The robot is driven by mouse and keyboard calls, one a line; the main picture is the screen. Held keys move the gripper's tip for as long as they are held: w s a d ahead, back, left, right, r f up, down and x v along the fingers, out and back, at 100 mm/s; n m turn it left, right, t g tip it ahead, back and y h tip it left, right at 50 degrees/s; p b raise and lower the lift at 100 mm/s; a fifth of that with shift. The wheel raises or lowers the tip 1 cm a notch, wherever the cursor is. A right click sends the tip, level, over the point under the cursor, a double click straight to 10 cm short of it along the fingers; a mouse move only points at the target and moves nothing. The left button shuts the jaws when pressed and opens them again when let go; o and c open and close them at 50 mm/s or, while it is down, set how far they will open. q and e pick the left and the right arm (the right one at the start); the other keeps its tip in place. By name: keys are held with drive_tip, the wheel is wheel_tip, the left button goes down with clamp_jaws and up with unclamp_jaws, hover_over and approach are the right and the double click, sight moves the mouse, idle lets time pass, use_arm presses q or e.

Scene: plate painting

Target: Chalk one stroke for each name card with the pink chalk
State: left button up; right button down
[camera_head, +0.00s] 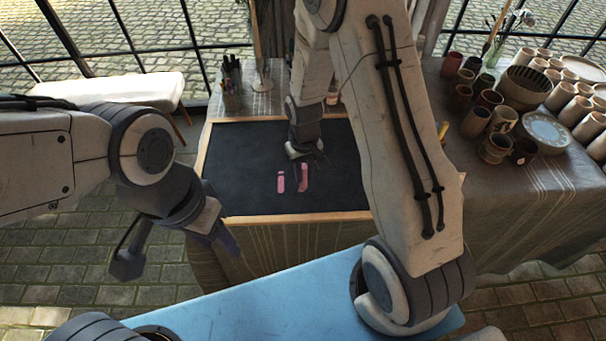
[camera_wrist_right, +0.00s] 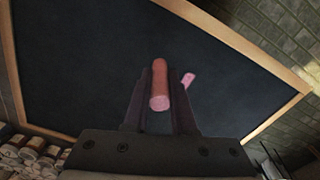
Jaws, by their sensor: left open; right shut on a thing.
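The blackboard (camera_head: 240,160) lies on the table in a wooden frame, and it fills much of the right wrist view (camera_wrist_right: 85,60). My right gripper (camera_head: 305,164) is shut on the pink chalk (camera_head: 304,178), low over the middle of the board. The chalk (camera_wrist_right: 159,88) sits between both fingers in the right wrist view; whether its tip touches the board I cannot tell. My left gripper (camera_head: 222,238) is open and empty by the board's front left corner. I see no name cards.
Brown and pale cups (camera_head: 503,118), a bowl (camera_head: 526,86) and a plate (camera_head: 546,131) crowd the table's right side. A dark cup of pens (camera_head: 231,85) and a glass vase (camera_head: 262,76) stand behind the board. A white bench (camera_head: 115,90) is at the left.

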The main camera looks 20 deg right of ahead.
sight(304, 167)
drive_tip(key=shift+r+p, duration=0.3)
drive_tip(key=shift+r, duration=0.15)
drive_tip(key=shift+r+p, duration=2.2)
drive_tip(key=shift+r, duration=0.35)
